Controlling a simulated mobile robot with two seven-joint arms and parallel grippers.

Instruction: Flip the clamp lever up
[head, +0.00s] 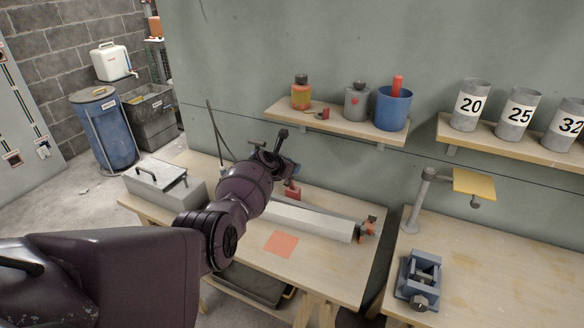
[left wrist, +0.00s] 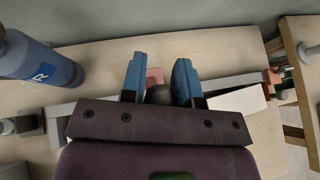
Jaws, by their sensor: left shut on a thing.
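My left gripper (head: 286,168) is over the workbench, at the red clamp (head: 292,191) beside the long pale grey conduit trough (head: 310,222). In the left wrist view its two blue fingers (left wrist: 159,82) stand on either side of a dark round knob (left wrist: 158,95), which looks like the end of the clamp lever. The gripper is shut on it. The reddish clamp body (left wrist: 154,75) shows just beyond the knob. The lever's shaft is mostly hidden by the fingers and my wrist, so its angle is hard to tell. My right gripper is not in view.
A grey metal box (head: 165,184) stands on the bench's left end. A blue bottle (left wrist: 38,62) stands left of my gripper. An orange square (head: 282,244) lies in front of the trough. Shelves with containers (head: 393,108) are on the wall behind. A second bench (head: 480,270) holds a blue vise (head: 420,277).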

